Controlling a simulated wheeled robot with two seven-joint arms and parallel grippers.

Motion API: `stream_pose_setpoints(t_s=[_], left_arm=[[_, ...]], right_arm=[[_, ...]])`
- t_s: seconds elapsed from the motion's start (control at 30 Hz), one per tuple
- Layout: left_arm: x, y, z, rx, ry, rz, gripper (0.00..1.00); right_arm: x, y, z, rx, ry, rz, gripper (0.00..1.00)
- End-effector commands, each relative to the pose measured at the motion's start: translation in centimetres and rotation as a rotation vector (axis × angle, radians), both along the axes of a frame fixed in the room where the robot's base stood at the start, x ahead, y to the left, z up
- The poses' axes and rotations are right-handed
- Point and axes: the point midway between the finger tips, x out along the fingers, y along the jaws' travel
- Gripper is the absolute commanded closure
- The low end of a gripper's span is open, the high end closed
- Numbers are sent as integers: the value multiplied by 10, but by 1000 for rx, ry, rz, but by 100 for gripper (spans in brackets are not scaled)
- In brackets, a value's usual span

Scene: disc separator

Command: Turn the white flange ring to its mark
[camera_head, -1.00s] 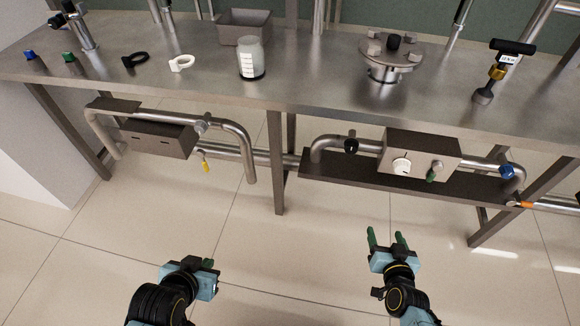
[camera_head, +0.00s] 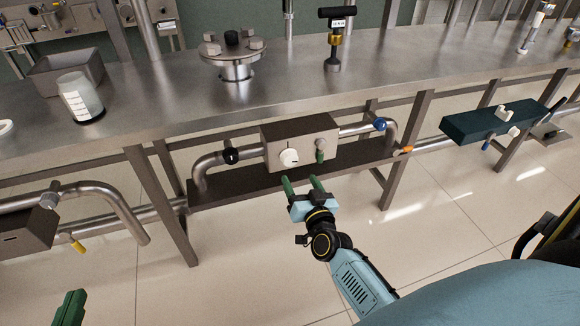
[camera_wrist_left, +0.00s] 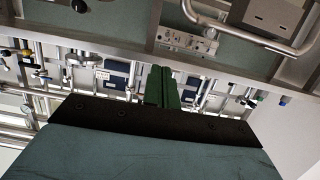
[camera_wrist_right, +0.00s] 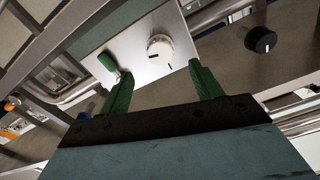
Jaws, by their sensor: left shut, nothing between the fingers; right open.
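A white round dial (camera_head: 289,158) with a dark mark sits on the front of a grey box (camera_head: 300,143) under the bench. It also shows in the right wrist view (camera_wrist_right: 160,49), where its mark points at its rim. A white ring (camera_head: 5,127) lies on the bench, cut off by the left edge; I cannot tell which is the flange ring. My right gripper (camera_head: 301,183) is open and empty, below and in front of the box, apart from the dial. My left gripper (camera_head: 72,303) is shut and empty at the lower left, far from the box.
A green-handled lever (camera_head: 320,156) sits right of the dial. A black knob (camera_head: 230,156) and a blue knob (camera_head: 379,124) are on the pipe either side. A flanged fitting (camera_head: 232,62) stands on the bench (camera_head: 180,100) above. The floor in front is clear.

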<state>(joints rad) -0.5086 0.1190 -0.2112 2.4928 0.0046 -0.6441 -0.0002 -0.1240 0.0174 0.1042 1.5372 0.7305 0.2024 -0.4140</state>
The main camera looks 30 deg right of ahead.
Motion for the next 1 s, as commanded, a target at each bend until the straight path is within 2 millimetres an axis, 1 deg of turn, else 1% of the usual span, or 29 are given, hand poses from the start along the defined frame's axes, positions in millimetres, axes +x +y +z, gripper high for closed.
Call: stream_pose_setpoints(t_s=[0.03, 0.27, 0.5, 0.6, 0.8, 1.0], left_arm=[[2, -2, 6, -14, -48, -3, 100], [7, -11, 44, -81, -274, -20, 100], [1, -16, 82, -152, -501, -34, 100], [-3, -17, 94, -176, -579, -38, 100], [-9, -17, 108, -207, -675, -42, 100], [-11, -17, 113, -215, -701, -44, 100]], right_arm=[[7, -2, -1, 0, -3, -1, 36], [32, -8, -1, 0, -1, 0, 36], [57, -14, -1, 1, -1, 0, 36], [66, -16, -1, 0, -1, 0, 36], [76, -18, -1, 0, 0, 0, 36], [79, -19, -1, 0, 1, 0, 36]])
